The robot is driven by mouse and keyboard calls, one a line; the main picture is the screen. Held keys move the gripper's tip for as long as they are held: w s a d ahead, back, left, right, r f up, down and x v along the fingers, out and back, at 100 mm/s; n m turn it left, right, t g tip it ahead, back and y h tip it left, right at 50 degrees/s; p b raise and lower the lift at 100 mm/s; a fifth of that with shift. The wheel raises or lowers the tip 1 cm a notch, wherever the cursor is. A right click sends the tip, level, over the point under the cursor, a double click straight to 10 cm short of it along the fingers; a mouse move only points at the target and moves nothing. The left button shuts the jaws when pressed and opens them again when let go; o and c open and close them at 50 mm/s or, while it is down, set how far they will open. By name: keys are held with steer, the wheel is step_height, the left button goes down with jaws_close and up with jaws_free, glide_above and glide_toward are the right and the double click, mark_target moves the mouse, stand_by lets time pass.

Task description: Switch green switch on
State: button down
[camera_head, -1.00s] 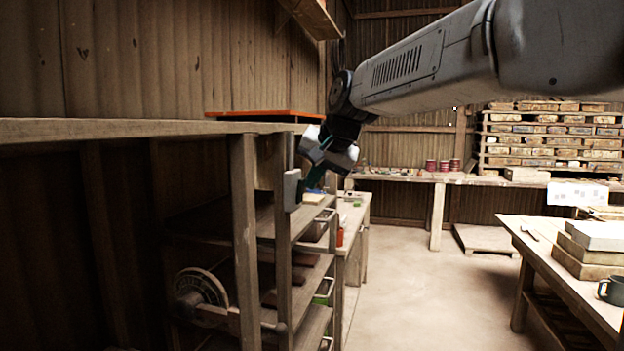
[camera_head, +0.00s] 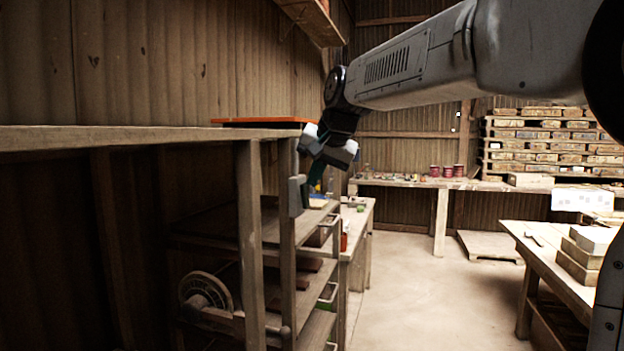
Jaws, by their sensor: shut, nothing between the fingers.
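A small grey box (camera_head: 297,195) is fixed to the shelf post on the left, below the top board. It looks like a switch housing, but I see no green switch on the side facing me. My gripper (camera_head: 316,180) is just right of this box, pointing down, with dark green fingers close together and nothing seen between them. The fingers are small and partly merge with the shelf behind, so I cannot tell whether they touch the box.
A wooden shelf rack (camera_head: 250,240) with a long top board stands at the left. An orange tray (camera_head: 262,121) lies on it. A workbench (camera_head: 560,262) with boxes stands at right. A back bench (camera_head: 440,187) holds red tins. The floor (camera_head: 425,290) between is clear.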

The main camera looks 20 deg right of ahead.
steer(key=d+v, duration=0.1)
steer(key=v, duration=1.1)
steer(key=shift+d, duration=0.15)
steer(key=shift+f, duration=0.1)
steer(key=s+a+f+n+g+h, duration=0.1)
steer(key=s+f+n+g, duration=0.4)
steer(key=s+f, duration=2.6)
steer(key=shift+s+f+n+g, duration=0.3)
steer(key=shift+n+g, duration=0.1)
